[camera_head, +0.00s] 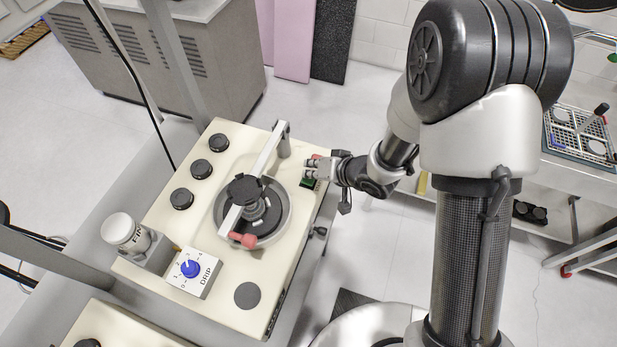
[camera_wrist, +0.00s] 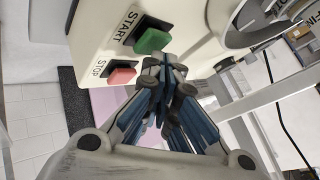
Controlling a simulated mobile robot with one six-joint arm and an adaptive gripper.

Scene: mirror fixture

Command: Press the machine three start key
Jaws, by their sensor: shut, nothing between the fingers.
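A cream machine (camera_head: 218,285) stands on a grey bench, and its front panel fills the upper part of the wrist view (camera_wrist: 88,28). A green key (camera_wrist: 152,41) labelled START sits on that panel, with a red key (camera_wrist: 121,76) labelled STOP beside it. In the head view a small part of the green key (camera_head: 307,184) shows beside my fingers. My gripper (camera_wrist: 168,66) is shut and empty. Its fingertips are right by the lower edge of the green key; I cannot tell whether they touch it. I see no machine number.
On the machine are a round grinding bowl with a swing arm (camera_head: 262,165), several black knobs (camera_head: 203,168), a DRIP box with blue dial (camera_head: 190,268) and a white-capped bottle (camera_head: 120,230). Another cream machine (camera_head: 120,335) is at the bottom. A trolley with a rack (camera_head: 580,135) is right.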

